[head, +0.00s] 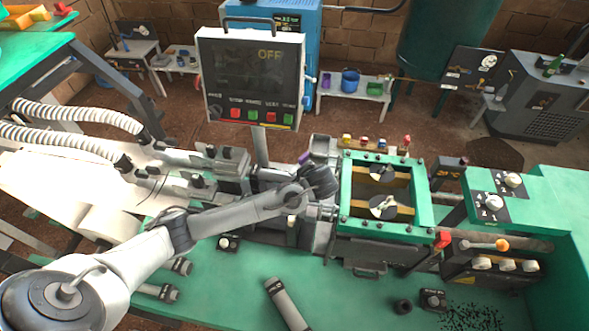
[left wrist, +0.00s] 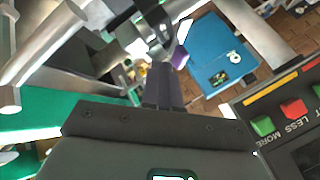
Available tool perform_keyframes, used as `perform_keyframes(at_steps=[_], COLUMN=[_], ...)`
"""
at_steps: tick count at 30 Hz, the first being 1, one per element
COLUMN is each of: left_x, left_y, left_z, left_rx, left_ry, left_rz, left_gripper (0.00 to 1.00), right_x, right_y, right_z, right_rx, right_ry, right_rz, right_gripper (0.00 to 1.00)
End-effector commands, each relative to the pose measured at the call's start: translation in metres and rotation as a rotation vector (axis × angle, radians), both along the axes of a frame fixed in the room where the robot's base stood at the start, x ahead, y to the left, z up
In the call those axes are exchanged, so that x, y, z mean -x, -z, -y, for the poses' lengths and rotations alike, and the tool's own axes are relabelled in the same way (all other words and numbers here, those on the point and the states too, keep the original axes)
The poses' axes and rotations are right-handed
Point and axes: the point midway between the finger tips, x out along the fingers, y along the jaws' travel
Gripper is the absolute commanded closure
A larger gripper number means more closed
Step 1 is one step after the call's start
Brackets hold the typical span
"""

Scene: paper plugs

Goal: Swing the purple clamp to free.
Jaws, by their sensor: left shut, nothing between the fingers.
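The purple clamp (head: 304,157) shows as a small purple handle in the head view, just left of the grey block beside the green frame (head: 431,205). My left arm partly hides the area below it. My left gripper (head: 320,180) is near the clamp, a little to its right and below it in the head view. In the left wrist view, the gripper's dark fingers (left wrist: 162,85) are shut with nothing between them. The purple handle (left wrist: 180,58) shows just past the fingertips, and I cannot tell whether they touch it. My right gripper is not in view.
A control panel (head: 250,75) reading OFF stands on a post behind the clamp; its buttons (left wrist: 294,108) show close on the right in the left wrist view. Hoses (head: 75,118) run at the left. A grey cylinder (head: 286,305) lies on the green bench (head: 345,295).

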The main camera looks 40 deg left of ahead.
Motion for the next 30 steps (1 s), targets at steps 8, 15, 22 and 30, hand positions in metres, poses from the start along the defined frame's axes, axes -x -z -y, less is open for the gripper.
perform_keyframes(at_steps=[8, 15, 22, 30], left_x=[-0.003, -0.011, -0.027, -0.037], left_y=[-0.018, 0.002, 0.036, 0.058], left_z=[0.035, 0.024, 0.003, -0.026], left_rx=[0.115, 0.119, 0.119, 0.120], left_ry=[-0.208, -0.220, -0.222, -0.220], left_rz=[0.051, 0.051, 0.051, 0.054], left_gripper=[1.00, 1.00, 1.00, 1.00], right_x=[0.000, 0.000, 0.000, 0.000], right_y=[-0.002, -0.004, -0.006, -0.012], right_z=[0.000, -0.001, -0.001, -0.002], right_rx=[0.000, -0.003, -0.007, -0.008], right_ry=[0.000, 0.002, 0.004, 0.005], right_rz=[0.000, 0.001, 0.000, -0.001], right_gripper=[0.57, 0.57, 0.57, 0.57])
